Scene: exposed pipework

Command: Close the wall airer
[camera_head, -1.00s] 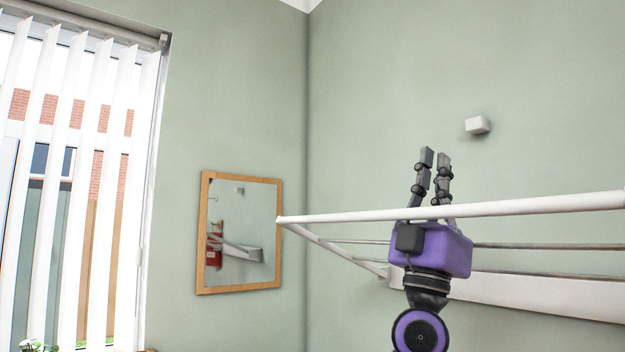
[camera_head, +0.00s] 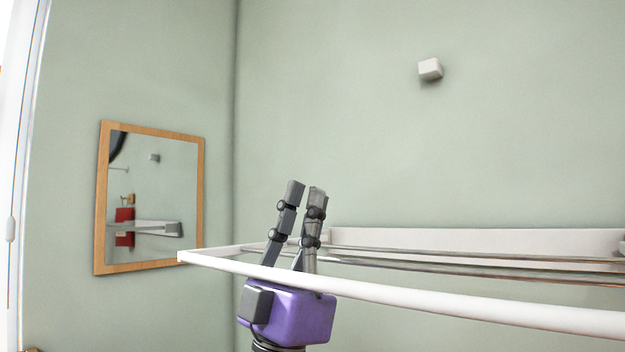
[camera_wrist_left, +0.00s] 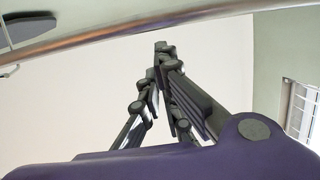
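The wall airer is a white frame with thin metal rails, standing out from a white wall plate (camera_head: 480,240). Its white front bar (camera_head: 440,300) crosses the head view from the left corner to the right edge. My left gripper (camera_head: 306,191) points up, with its fingers behind the front bar and in front of the thin rails. Its two fingertips are close together with nothing seen between them. In the left wrist view the fingers (camera_wrist_left: 162,48) converge at the tips, below a metal bar (camera_wrist_left: 120,35). Contact with the front bar cannot be told. My right gripper is out of view.
A wood-framed mirror (camera_head: 152,200) hangs on the left wall, beyond the airer's left corner. A small white box (camera_head: 430,69) is fixed on the wall above the airer. The wall between them is bare. A window edge (camera_head: 22,130) is at far left.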

